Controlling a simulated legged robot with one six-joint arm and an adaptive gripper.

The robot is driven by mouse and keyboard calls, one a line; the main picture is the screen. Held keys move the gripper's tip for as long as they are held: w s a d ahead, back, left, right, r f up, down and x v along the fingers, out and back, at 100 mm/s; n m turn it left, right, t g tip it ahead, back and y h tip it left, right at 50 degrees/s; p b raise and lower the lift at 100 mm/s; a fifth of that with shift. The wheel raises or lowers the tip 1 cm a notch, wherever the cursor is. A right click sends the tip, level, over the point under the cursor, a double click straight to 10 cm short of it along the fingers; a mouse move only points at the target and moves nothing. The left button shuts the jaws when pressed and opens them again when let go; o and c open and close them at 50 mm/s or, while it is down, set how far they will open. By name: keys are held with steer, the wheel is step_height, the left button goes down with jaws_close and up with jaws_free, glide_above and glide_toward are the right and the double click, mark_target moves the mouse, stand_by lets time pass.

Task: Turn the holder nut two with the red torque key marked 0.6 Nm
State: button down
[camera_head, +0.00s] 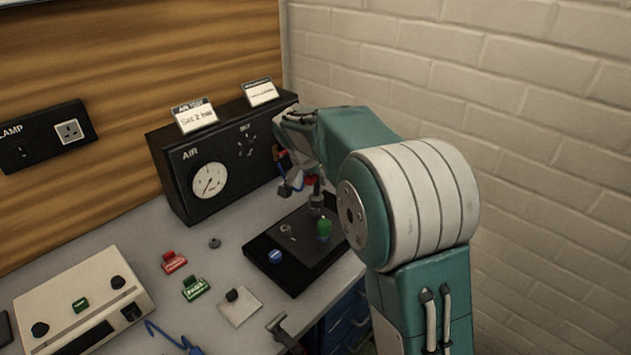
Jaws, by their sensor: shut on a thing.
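My gripper (305,181) is at the end of my bent teal and white arm, over the back of the black base plate (292,281). A green knob (324,229), a blue knob (276,256) and a small metal part (287,230) are also on the plate. Which part is nut two cannot be told.
The black air box (184,203) with its gauge stands close behind and left of my gripper. A red block (174,262), a green block (195,288), a loose nut (215,243) and a beige device (82,303) are on the bench. A brick wall is at right.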

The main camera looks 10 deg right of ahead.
steer(key=shift+a+r, duration=0.15)
steer(key=shift+r, duration=1.3)
